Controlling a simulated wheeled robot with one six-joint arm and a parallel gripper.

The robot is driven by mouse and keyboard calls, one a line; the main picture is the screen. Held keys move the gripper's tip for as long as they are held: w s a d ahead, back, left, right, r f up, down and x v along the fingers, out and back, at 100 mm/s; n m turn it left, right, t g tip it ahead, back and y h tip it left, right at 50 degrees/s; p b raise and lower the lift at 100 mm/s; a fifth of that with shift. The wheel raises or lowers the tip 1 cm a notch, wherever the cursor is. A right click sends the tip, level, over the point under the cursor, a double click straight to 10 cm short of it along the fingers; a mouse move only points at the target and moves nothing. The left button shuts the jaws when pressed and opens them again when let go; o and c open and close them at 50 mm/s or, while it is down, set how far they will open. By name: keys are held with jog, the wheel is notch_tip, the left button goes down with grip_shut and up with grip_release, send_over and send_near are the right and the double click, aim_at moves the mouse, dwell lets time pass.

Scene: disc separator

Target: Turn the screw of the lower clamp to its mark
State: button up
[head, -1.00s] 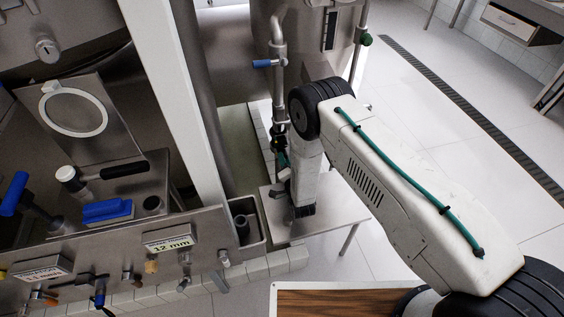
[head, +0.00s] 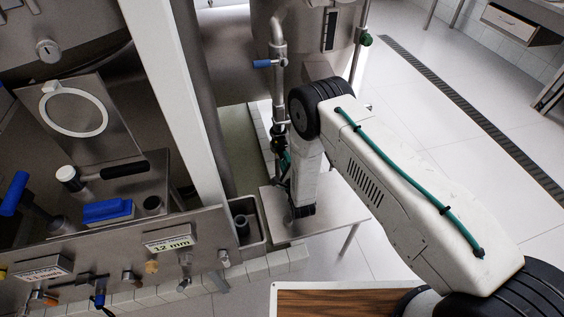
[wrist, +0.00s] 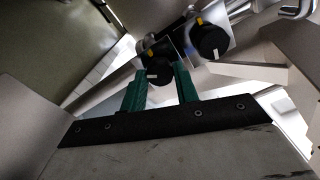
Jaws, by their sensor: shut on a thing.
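In the wrist view my gripper (wrist: 159,77) has its two green fingers on either side of a black screw knob (wrist: 159,62), shut on it. This knob has a white line on its near side, and a yellow mark (wrist: 150,53) shows at its far side, so the two are apart. A second black knob (wrist: 208,41), with its own white line and yellow mark, sits to the right, clear of the fingers. In the head view my gripper (head: 284,160) is at the steel pipe, mostly hidden by my wrist; the held knob cannot be made out there.
A vertical steel pipe (head: 279,90) with a blue-handled valve (head: 262,63) rises above the gripper. A small steel table (head: 325,215) stands below my wrist. A steel panel with a 12 mm label (head: 168,244) is at left. The tiled floor at right is open.

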jog(key=m, duration=1.1)
jog(key=shift+s+f, duration=0.1)
jog(key=shift+s, duration=0.05)
dwell(0.5)
jog(key=o, duration=1)
jog(key=shift+a, duration=0.1)
jog(key=v, duration=0.7)
jog(key=shift+s, duration=0.35)
